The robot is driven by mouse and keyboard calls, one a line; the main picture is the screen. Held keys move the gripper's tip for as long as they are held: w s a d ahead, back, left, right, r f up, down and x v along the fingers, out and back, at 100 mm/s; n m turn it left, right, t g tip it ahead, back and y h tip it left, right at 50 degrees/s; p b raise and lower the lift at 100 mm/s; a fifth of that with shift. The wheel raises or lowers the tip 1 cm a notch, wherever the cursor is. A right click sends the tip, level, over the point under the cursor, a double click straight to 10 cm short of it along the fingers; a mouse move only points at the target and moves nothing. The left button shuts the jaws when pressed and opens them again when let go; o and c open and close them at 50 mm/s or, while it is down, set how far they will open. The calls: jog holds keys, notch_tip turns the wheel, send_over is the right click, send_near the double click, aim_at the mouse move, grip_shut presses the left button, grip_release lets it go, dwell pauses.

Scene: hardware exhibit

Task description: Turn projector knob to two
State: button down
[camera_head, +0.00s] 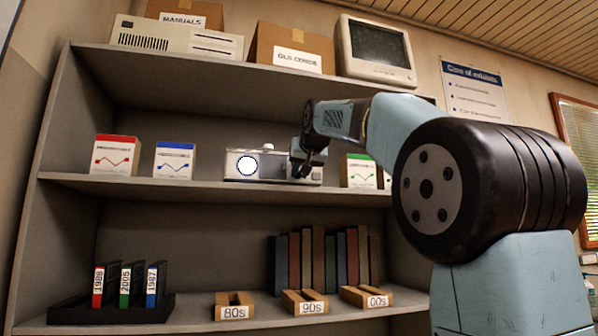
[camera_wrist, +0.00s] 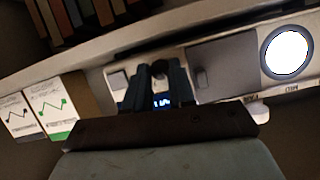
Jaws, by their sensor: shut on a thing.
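The white projector (camera_head: 262,166) stands on the middle shelf, with a bright round lens at its left in the head view. In the wrist view the projector (camera_wrist: 222,62) appears turned over, with the glowing lens (camera_wrist: 285,52) at the right. My gripper (camera_head: 301,170) is at the right part of the projector's front. In the wrist view my gripper (camera_wrist: 160,72) is shut on a small dark knob (camera_wrist: 159,68), mostly hidden between the fingers. A small blue-lit display (camera_wrist: 161,102) shows partly between the fingers. The knob's setting cannot be read.
Boxes with red (camera_head: 114,156), blue (camera_head: 174,160) and green (camera_head: 358,171) graphs share the shelf. The green one stands close to the right of the projector. Books (camera_head: 318,258) and labelled binders (camera_head: 125,286) are on the shelf below.

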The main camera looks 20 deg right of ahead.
jog(key=shift+d+m+y, duration=0.15)
jog(key=shift+m+y, duration=0.65)
jog(key=shift+m, duration=0.4)
jog(key=m, duration=0.1)
jog(key=m+y, duration=0.2)
jog(key=shift+d+f+t, duration=0.15)
jog(key=shift+d+t, duration=0.1)
jog(key=shift+t, duration=0.15)
jog(key=m, duration=0.1)
jog(key=m+y, duration=0.1)
jog(key=m, duration=0.1)
jog(key=m+t+y, duration=0.1)
jog(key=m, duration=0.1)
jog(key=shift+d+f, duration=0.2)
jog(key=shift+f, duration=0.15)
jog(key=shift+w+f+y, duration=0.1)
jog(key=shift+y, duration=0.2)
jog(key=c, duration=1.2)
grip_release()
jog(key=shift+c, duration=0.2)
